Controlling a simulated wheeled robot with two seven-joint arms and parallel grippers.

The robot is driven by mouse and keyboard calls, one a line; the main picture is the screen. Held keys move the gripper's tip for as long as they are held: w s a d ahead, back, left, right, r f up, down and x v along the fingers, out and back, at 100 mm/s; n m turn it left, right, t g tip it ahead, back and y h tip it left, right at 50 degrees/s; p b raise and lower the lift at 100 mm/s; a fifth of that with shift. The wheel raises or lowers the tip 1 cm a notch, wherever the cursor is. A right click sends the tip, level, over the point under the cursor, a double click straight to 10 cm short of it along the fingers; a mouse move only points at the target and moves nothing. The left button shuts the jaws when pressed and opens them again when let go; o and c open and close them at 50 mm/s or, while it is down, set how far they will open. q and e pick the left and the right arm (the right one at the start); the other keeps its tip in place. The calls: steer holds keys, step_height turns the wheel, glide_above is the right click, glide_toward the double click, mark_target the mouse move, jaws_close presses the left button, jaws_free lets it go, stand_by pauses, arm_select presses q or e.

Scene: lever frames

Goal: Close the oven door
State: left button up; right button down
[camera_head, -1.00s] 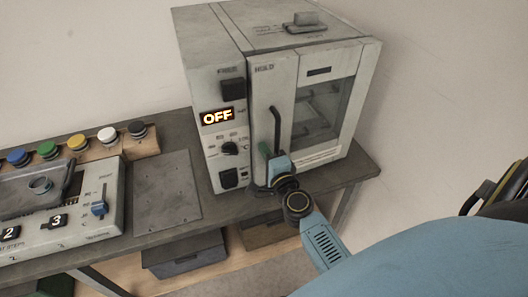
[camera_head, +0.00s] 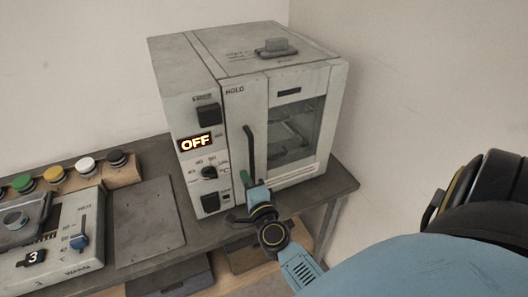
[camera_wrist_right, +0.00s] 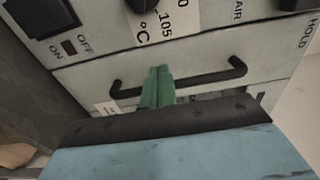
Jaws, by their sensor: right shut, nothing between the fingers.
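The oven (camera_head: 178,80) is a pale grey box on the bench, with an orange "OFF" display on its control panel. Its door (camera_head: 249,108) has a window and a black bar handle (camera_head: 249,150). The door looks flush or nearly flush with the front; a small gap cannot be ruled out. My right gripper (camera_head: 244,176) has green fingertips, shut and empty, at the lower part of the handle. In the right wrist view the fingertips (camera_wrist_right: 158,84) overlap the handle (camera_wrist_right: 205,78); whether they touch the door is unclear. My left gripper is not in view.
The grey bench (camera_head: 335,187) carries the oven. A control box with a blue lever (camera_head: 79,240) and a row of coloured buttons (camera_head: 56,174) stand at the left. A flat grey plate (camera_head: 150,220) lies between. Bins (camera_head: 180,280) sit below the bench.

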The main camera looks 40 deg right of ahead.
steer(key=b+v, duration=0.1)
steer(key=v, duration=0.8)
steer(key=shift+s+b, duration=0.3)
steer(key=shift+s, duration=0.1)
steer(key=s+a+f+n+g+y+b, duration=0.1)
steer(key=s+a+f+n+g+y, duration=0.2)
steer(key=f, duration=0.8)
steer(key=s+a+f+n+g+y+b, duration=0.1)
steer(key=s+a+f+n+y, duration=0.15)
steer(key=f+n, duration=0.55)
steer(key=s+a+f+n+g+y+b, duration=0.15)
steer(key=a+f, duration=0.25)
steer(key=f, duration=0.9)
steer(key=s+d+f+n+g+b, duration=0.1)
steer(key=s+f+n+g, duration=0.4)
steer(key=s+f, duration=0.5)
steer(key=s+d+f+n+g+h+b, duration=0.1)
steer(key=s+d+f+n+g, duration=0.3)
steer(key=s, duration=1.1)
step_height(320, 180, down, 6)
steer(key=n+g+b, duration=0.1)
steer(key=n, duration=0.2)
steer(key=shift+s+d, duration=0.2)
steer(key=shift+s, duration=0.05)
